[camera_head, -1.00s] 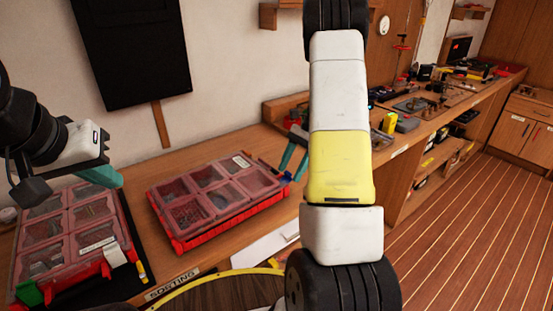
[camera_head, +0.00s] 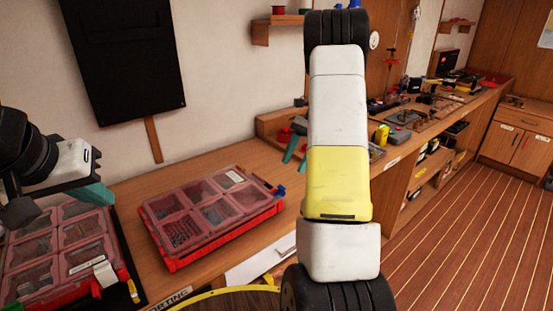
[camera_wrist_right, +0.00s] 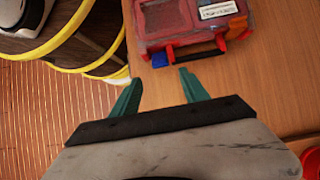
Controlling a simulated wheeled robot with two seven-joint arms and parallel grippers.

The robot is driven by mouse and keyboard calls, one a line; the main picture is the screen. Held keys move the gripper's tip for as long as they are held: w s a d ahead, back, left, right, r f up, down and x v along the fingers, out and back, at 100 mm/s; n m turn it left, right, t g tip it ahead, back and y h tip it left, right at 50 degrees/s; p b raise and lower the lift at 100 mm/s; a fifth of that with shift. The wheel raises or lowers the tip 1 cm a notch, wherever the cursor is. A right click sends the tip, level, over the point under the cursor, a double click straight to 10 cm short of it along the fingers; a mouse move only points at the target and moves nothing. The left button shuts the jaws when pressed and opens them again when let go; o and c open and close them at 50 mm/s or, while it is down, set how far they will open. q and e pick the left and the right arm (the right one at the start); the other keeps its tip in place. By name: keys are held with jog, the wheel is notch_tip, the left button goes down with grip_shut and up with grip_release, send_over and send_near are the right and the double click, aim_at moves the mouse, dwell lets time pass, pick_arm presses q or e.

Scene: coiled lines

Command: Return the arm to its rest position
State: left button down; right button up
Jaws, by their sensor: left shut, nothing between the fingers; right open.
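My right arm (camera_head: 337,115) stands across the middle of the head view, with white and yellow links. Its open gripper (camera_head: 295,147) shows partly at the arm's left edge, the rest hidden behind the arm. In the right wrist view the two teal fingers (camera_wrist_right: 160,90) are spread over the bench edge, with nothing between them. My left gripper (camera_head: 98,194) is at the left edge of the head view, shut and empty, above the left organizer case (camera_head: 62,250).
A red organizer case (camera_head: 213,215) lies on the wooden bench; its handle side (camera_wrist_right: 190,52) is just beyond the right fingers in the wrist view. A yellow-rimmed round thing (camera_head: 225,292) is in front. Tools crowd the bench further right. The floor (camera_head: 470,230) at right is clear.

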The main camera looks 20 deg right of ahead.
jog(key=shift+r, duration=0.1)
jog(key=s+a+r+n+t+h, duration=0.2)
jog(key=s+a+r+n+t, duration=0.2)
jog(key=s+a+r+n, duration=0.55)
jog(key=s+a+r+n+t+h, duration=0.1)
jog(key=s+a+r+n+t, duration=0.1)
jog(key=s, duration=0.4)
jog(key=s+a+r+n+t+h, duration=0.1)
jog(key=s+a+r+n+t, duration=0.1)
jog(key=s+a, duration=0.3)
jog(key=shift+s+r+n+t, duration=0.3)
jog(key=shift+s+r+n, duration=0.15)
jog(key=shift+s+r, duration=0.35)
jog(key=shift+s+f, duration=0.1)
jog(key=shift+f, duration=0.05)
dwell(0.3)
